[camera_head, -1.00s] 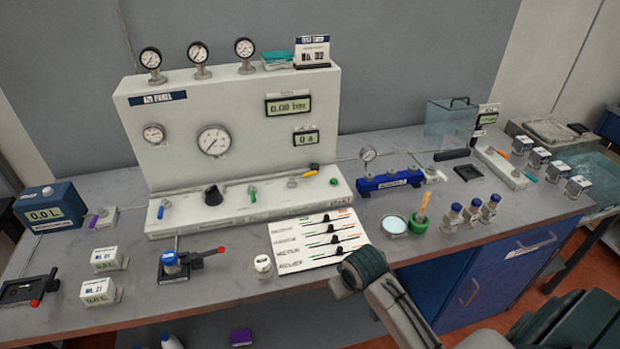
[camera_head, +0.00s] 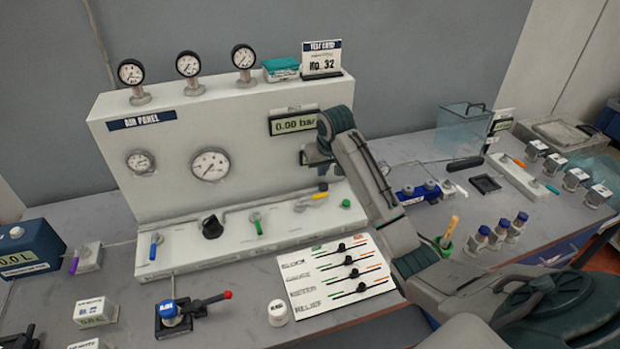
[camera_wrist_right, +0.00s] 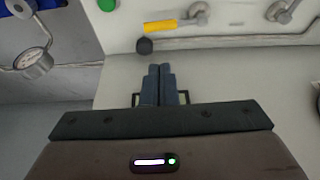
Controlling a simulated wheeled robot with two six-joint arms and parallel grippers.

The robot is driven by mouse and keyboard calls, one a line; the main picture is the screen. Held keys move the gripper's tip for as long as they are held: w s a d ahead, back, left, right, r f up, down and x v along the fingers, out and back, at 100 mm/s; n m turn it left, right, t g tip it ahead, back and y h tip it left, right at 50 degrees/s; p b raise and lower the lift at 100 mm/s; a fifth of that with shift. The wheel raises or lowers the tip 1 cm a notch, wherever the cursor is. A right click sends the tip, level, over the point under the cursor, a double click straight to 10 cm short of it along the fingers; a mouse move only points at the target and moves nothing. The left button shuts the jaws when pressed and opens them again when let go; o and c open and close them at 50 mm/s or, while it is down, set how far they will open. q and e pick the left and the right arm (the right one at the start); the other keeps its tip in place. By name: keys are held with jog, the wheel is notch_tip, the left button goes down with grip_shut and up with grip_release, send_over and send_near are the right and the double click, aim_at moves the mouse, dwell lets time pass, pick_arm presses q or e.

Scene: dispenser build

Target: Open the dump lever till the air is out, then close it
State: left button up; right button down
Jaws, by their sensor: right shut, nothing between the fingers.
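No label reading dump is legible. A yellow-handled lever (camera_head: 318,196) with a dark knob lies along the white ledge of the air panel (camera_head: 232,118); it also shows in the right wrist view (camera_wrist_right: 160,27), beyond my fingertips. My right gripper (camera_head: 310,156) is in front of the panel face, above this lever and apart from it. In the wrist view its fingers (camera_wrist_right: 159,70) are together with nothing between them. The pressure display (camera_head: 294,125) reads 0.00 bar; the smaller display below is mostly hidden by my arm. My left gripper is out of view.
On the ledge are a blue lever (camera_head: 154,246), a black knob (camera_head: 212,228), a green lever (camera_head: 257,224) and a green button (camera_head: 346,204). A red-knobbed lever (camera_head: 226,295) stands in front.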

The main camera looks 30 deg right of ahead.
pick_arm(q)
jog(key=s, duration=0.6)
pick_arm(e)
jog(key=p, duration=0.3)
send_over(321, 194)
notch_tip(321, 194, down, 5)
jog(key=shift+r, duration=0.15)
jog(key=x, duration=0.3)
jog(key=shift+w+d+p, duration=0.1)
jog(key=shift+p, duration=0.3)
jog(key=shift+w+f, duration=0.15)
jog(key=shift+f, duration=0.4)
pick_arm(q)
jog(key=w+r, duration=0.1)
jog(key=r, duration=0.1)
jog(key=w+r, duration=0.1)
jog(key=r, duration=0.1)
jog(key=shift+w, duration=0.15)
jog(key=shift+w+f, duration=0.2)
